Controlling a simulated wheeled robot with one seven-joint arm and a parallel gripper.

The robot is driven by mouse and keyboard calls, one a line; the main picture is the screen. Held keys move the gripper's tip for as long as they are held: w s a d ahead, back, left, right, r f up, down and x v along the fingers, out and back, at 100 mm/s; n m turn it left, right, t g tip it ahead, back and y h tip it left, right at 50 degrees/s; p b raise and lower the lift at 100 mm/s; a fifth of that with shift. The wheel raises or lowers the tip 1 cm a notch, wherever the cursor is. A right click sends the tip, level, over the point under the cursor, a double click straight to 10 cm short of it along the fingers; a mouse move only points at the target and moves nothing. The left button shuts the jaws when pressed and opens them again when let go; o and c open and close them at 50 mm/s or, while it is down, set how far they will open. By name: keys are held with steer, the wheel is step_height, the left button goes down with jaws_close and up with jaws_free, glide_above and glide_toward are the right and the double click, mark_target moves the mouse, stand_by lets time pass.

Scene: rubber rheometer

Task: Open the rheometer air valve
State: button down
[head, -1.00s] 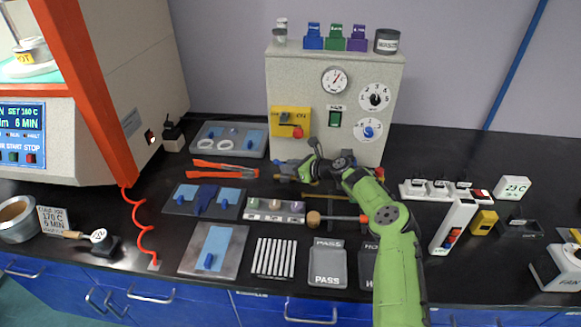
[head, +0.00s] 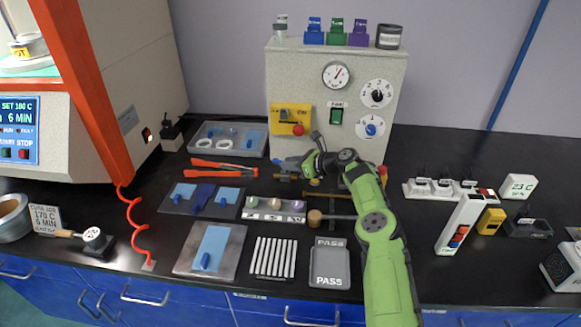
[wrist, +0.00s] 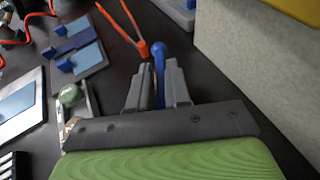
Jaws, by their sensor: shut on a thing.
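The rheometer (head: 290,75) is a pale speckled cabinet at the back centre with dials and a green switch on its front. The air valve's blue lever (head: 289,162) is low in front of it, over small brass-coloured fittings (head: 284,178). My gripper (head: 299,162) has come to the lever from the right, and its jaws are shut on it. In the wrist view the blue lever (wrist: 160,62) stands between the two grey fingers, its rounded end beyond the tips. The valve body is mostly hidden in both views.
Orange-handled tongs (head: 224,168) lie left of the valve, near a grey tray (head: 215,131) by the cabinet. A sample rack (head: 262,215) and a wooden-handled tool (head: 314,217) lie in front. A power strip (head: 425,190) is on the right. Bare black bench separates several items.

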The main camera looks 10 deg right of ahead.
steer(key=shift+s+f, duration=0.15)
steer(key=shift+f, duration=0.35)
steer(key=c, duration=1.2)
jaws_free()
steer(key=shift+o, duration=0.2)
steer(key=shift+d+r, duration=0.1)
steer(key=shift+r, duration=0.1)
steer(key=shift+s+d+r+p, duration=0.2)
steer(key=shift+d+r+p, duration=0.1)
steer(key=shift+d, duration=0.05)
steer(key=p+v, duration=0.3)
steer(key=v, duration=1.1)
steer(key=shift+s+d, duration=0.2)
steer(key=shift+s, duration=0.1)
